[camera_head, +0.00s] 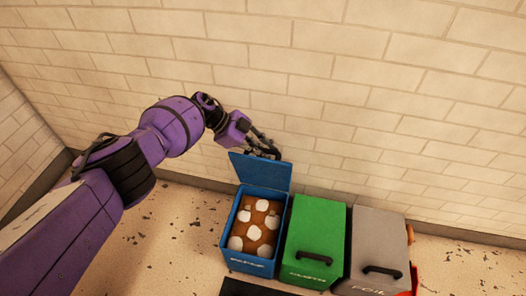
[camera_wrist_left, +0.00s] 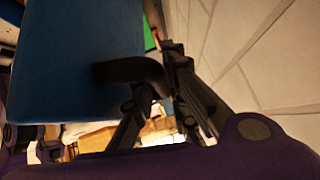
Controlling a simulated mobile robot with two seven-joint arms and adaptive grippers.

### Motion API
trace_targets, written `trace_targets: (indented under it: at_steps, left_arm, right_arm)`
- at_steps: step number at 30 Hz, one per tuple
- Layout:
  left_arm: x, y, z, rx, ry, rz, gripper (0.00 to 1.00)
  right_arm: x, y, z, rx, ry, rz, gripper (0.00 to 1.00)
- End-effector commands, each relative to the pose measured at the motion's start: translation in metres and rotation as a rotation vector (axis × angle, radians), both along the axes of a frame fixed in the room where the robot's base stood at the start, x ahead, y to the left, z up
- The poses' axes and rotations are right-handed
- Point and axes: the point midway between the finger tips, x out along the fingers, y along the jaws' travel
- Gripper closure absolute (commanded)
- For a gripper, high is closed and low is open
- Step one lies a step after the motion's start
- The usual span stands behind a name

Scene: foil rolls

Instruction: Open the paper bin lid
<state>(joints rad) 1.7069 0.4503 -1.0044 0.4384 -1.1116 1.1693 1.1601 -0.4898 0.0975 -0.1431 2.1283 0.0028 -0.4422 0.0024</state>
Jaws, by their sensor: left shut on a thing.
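The blue paper bin (camera_head: 232,255) stands on the floor by the wall, left of the other bins. Its blue lid (camera_head: 262,172) is swung up and stands roughly upright at the back, so the brown and white contents (camera_head: 258,225) show. My left gripper (camera_head: 266,150) is at the top edge of the raised lid, shut on the lid's dark handle. In the left wrist view the handle (camera_wrist_left: 128,70) juts from the blue lid (camera_wrist_left: 75,65) to between the fingers (camera_wrist_left: 158,85). My right gripper is in neither view.
A green bin (camera_head: 317,225) with a shut lid and dark handle stands right of the paper bin. A grey bin (camera_head: 378,235) marked FOIL, also shut, stands beyond it, with orange-red things partly hidden at its right. A brick wall (camera_head: 400,90) rises close behind.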

Motion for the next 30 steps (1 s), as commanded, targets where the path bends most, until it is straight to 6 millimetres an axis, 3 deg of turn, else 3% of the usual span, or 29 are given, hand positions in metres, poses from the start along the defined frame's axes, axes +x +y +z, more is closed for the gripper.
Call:
trace_targets:
  at_steps: [5, 6, 8, 20, 25, 30]
  left_arm:
    - [0.0, 0.0, 0.0, 0.001, -0.003, -0.002, 1.0]
    - [0.0, 0.0, 0.0, 0.001, -0.003, -0.003, 0.84]
    - [0.0, 0.0, 0.0, 0.001, -0.003, -0.003, 0.78]
    - [0.001, 0.004, 0.004, 0.0, -0.001, 0.0, 0.78]
    - [0.003, 0.02, 0.018, 0.001, -0.003, -0.001, 0.78]
    - [0.007, 0.048, 0.046, 0.001, -0.005, 0.001, 0.78]
  right_arm:
    - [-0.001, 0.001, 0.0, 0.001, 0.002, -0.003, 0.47]
    - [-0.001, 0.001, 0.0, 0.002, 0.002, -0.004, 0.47]
    - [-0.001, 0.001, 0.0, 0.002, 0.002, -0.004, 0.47]
    - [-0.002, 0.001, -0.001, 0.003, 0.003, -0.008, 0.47]
    - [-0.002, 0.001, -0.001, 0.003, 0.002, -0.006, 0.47]
    - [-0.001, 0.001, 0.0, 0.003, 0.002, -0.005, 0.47]
